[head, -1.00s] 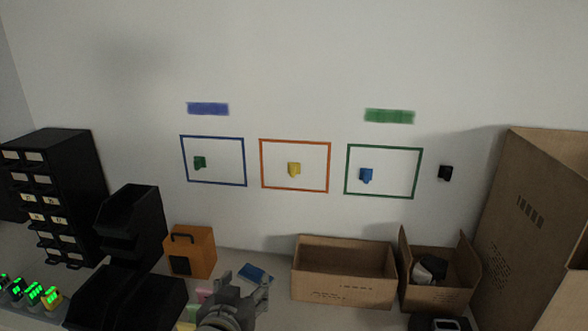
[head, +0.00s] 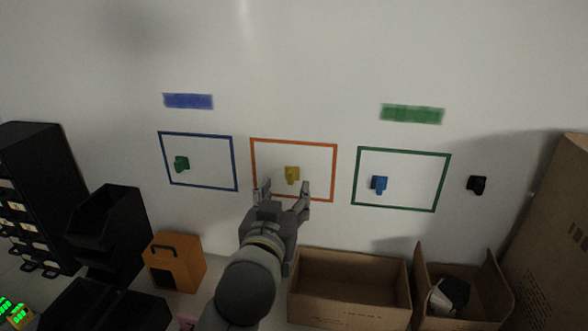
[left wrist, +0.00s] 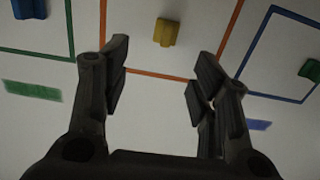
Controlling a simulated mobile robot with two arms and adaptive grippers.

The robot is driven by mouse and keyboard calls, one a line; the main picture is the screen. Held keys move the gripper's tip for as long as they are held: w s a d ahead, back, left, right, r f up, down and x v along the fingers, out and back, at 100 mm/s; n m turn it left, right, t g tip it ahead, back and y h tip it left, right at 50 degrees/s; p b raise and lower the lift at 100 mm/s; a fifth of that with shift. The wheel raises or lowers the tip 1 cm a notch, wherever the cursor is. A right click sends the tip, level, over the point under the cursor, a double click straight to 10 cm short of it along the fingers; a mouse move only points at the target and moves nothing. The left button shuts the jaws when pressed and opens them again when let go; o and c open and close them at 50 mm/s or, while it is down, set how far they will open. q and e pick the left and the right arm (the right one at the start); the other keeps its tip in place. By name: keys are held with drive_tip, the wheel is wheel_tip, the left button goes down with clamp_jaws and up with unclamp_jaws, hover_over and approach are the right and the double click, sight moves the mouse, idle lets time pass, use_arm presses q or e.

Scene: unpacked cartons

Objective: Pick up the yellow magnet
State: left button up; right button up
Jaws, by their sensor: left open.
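The yellow magnet (head: 292,174) is on the white wall inside the orange frame (head: 294,142). My left gripper (head: 282,190) is open and empty, just below the magnet in the head view, with its fingers pointing up toward the wall. In the left wrist view the yellow magnet (left wrist: 166,32) shows beyond and between the spread fingertips of the left gripper (left wrist: 162,72), apart from them. My right gripper is not in view.
A green magnet (head: 181,163) is in the blue frame and a blue magnet (head: 379,184) in the green frame. A black magnet (head: 477,184) is at right. Below stand open cartons (head: 350,302), an orange box (head: 172,262) and black bins (head: 108,225).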

sight(290, 175)
use_arm(q)
drive_tip(key=p+x, duration=0.1)
drive_tip(key=x, duration=0.2)
drive_tip(key=shift+w+r, duration=0.15)
drive_tip(key=shift+w, duration=0.3)
drive_tip(key=p+x, duration=0.2)
drive_tip(key=x, duration=0.1)
drive_tip(key=shift+w+a, duration=0.2)
drive_tip(key=shift+w, duration=0.15)
drive_tip(key=shift+w+d, duration=0.1)
drive_tip(key=shift+w, duration=0.6)
drive_tip(key=shift+d, duration=0.1)
drive_tip(key=c, duration=0.9)
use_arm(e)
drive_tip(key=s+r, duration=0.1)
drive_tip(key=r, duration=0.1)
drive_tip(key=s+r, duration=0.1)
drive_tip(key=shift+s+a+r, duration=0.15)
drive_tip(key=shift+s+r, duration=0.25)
